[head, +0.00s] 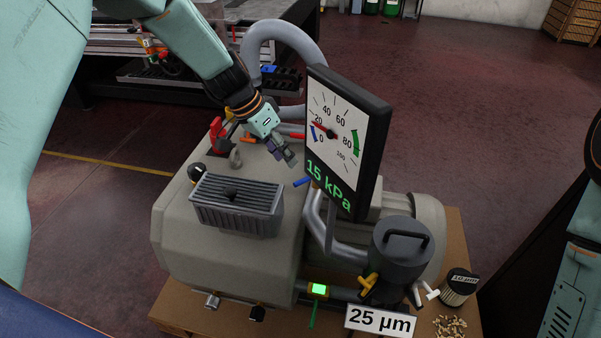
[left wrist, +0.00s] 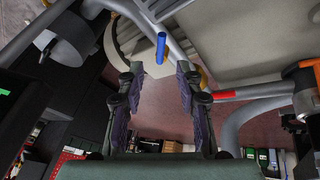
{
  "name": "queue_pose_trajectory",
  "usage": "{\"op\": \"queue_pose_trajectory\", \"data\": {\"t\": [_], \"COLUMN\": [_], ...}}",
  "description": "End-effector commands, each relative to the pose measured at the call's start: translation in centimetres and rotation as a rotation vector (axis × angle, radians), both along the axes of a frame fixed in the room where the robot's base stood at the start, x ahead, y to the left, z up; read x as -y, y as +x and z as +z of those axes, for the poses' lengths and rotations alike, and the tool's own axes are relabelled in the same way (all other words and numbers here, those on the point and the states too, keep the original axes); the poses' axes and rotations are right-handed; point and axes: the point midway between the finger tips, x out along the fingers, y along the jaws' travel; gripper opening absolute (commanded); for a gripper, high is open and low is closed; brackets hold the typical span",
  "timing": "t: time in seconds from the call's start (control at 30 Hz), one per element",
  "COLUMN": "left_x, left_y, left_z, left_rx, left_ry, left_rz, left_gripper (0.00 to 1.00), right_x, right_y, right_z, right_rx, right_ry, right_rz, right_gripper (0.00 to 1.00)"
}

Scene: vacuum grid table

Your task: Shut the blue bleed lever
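The blue bleed lever (head: 301,182) is a short blue handle beside the pipes just below the gauge panel. In the left wrist view the blue lever (left wrist: 161,48) stands up ahead of the fingertips, roughly between them. My left gripper (head: 287,156) hangs above the pump, close to the lever and up-left of it. In the left wrist view my left gripper (left wrist: 158,75) has its two fingers well apart with nothing between them. I cannot tell from these frames whether it touches the lever. My right gripper is not in view.
The gauge panel (head: 347,135) reads 15 kPa and stands close right of the gripper. A red handle (head: 297,135) and a grey hose (head: 285,30) are behind. A ribbed box (head: 237,205) sits on the pump (head: 200,255). A dark canister (head: 402,248) stands front right.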

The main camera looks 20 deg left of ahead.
Motion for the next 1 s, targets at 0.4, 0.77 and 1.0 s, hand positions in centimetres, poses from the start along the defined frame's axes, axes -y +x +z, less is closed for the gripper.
{"op": "queue_pose_trajectory", "data": {"t": [0.4, 0.77, 1.0], "left_x": [0.7, 2.4, 2.7], "left_y": [0.3, 1.2, 1.4], "left_z": [-3.3, -7.1, -7.3], "left_rx": [0.026, 0.029, 0.029], "left_ry": [0.02, 0.019, 0.019], "left_rz": [-0.099, -0.095, -0.094], "left_gripper": [0.36, 0.36, 0.36], "right_x": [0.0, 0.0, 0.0], "right_y": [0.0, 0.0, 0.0], "right_z": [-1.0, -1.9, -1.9], "right_rx": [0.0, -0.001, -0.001], "right_ry": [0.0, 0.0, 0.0], "right_rz": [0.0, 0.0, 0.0], "right_gripper": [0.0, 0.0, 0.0]}}
